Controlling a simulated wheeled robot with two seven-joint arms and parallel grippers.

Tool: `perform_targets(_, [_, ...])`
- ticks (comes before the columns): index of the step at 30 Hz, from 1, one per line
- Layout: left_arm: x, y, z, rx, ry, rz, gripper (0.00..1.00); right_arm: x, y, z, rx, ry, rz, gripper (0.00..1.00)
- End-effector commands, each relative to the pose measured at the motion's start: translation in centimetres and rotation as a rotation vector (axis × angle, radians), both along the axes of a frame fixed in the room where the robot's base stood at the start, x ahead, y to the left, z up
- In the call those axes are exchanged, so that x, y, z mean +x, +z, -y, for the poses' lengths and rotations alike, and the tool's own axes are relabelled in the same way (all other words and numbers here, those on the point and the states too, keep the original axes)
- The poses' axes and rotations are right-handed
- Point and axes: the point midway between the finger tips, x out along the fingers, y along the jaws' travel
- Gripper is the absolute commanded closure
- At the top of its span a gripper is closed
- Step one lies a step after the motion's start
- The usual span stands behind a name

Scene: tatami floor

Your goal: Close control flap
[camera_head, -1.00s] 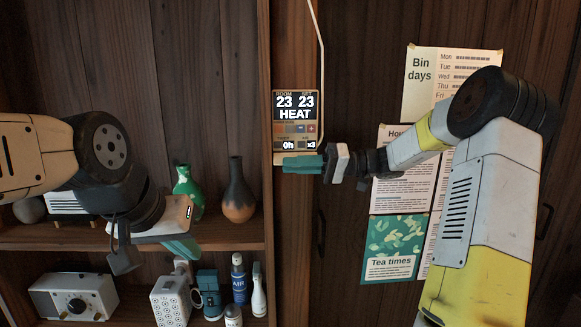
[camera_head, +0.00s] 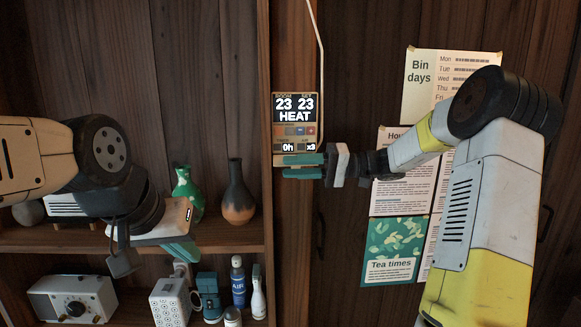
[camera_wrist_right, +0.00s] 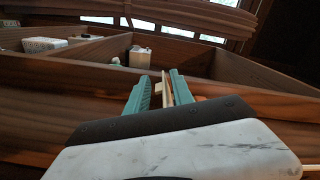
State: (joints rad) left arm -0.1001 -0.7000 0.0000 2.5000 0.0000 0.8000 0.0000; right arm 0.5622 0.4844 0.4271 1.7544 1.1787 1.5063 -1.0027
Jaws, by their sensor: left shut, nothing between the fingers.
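The control panel (camera_head: 296,117) is on the wooden post, its screen reading "23 23 HEAT". Its small buttons (camera_head: 295,131) below the screen are uncovered. A tan edge (camera_head: 278,158) shows at the panel's bottom, perhaps the flap, mostly hidden by my right gripper (camera_head: 303,166). That gripper's teal fingers are spread one above the other at the panel's lower end. In the right wrist view the fingers are apart, with a thin pale strip (camera_wrist_right: 168,90) showing between them; I cannot tell whether they touch it. My left gripper (camera_head: 183,250) is shut and empty before the shelves, away from the panel.
Left shelves hold a green vase (camera_head: 187,192), a brown vase (camera_head: 238,196), a white radio (camera_head: 72,298) and several small items near my left gripper. A pale cable (camera_head: 320,45) runs above the panel. Posters (camera_head: 395,250) hang behind my right arm.

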Motion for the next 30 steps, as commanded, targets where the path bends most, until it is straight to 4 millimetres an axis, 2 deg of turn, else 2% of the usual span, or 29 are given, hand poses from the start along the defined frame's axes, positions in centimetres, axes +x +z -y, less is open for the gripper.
perform_targets(11, [0.0,0.0,0.0,0.0,0.0,0.0,1.0,0.0,0.2,0.4,0.002,0.002,0.004,0.68])
perform_targets(22, [0.0,0.0,0.0,0.0,0.0,0.0,1.0,0.0,0.1,6.2,0.002,0.0,0.003,0.68])
perform_targets(30, [0.0,0.0,0.0,0.0,0.0,0.0,1.0,0.0,0.1,7.8,0.001,0.001,0.002,0.68])
